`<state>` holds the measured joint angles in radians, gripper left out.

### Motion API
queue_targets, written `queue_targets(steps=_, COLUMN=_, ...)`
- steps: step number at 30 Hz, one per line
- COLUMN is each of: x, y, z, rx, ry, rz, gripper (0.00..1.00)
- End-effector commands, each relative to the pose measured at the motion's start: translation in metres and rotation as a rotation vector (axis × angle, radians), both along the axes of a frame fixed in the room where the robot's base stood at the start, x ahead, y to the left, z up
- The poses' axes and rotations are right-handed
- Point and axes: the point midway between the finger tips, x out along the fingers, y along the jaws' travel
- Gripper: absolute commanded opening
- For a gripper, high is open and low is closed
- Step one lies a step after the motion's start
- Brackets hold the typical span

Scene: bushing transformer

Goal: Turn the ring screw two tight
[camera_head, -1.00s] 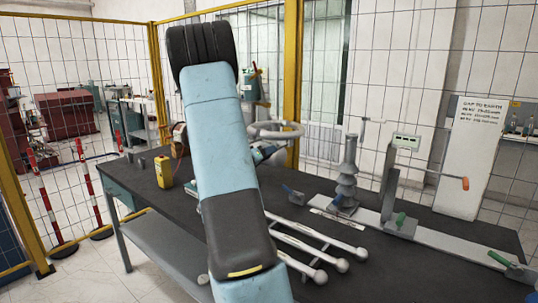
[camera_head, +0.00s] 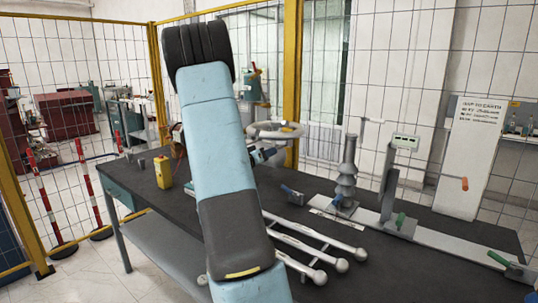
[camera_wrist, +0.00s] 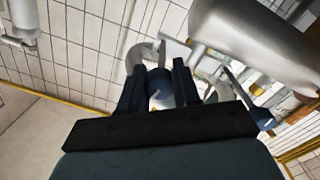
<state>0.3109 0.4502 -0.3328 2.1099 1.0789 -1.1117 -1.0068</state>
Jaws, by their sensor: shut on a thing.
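In the wrist view, my gripper (camera_wrist: 158,68) has its two black fingers closed on either side of a dark blue round part (camera_wrist: 160,90). A curved silver hook or ring piece (camera_wrist: 141,54) shows just beyond the fingertips. I cannot tell for sure whether the blue part belongs to ring screw two. In the head view my own arm stands in front and hides most of the gripper. A grey ring (camera_head: 274,131) shows just right of the arm above the table, with part of a blue thing (camera_head: 264,155) below it. Their contact is hidden.
A large silver cylinder (camera_wrist: 260,45) is close on the gripper's right.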

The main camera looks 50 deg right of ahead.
Motion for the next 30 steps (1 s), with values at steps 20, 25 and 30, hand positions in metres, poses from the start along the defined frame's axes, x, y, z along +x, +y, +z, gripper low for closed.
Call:
queue_targets(steps=20, x=0.0036, y=0.0039, z=-0.0024, rx=0.06, ry=-0.634, rz=0.007, gripper=0.01)
queue_targets(steps=25, x=0.0038, y=0.004, z=-0.0022, rx=0.073, ry=-0.794, rz=0.007, gripper=0.01)
queue_targets(steps=30, x=0.0039, y=0.0042, z=-0.0022, rx=0.087, ry=-0.955, rz=0.007, gripper=0.01)
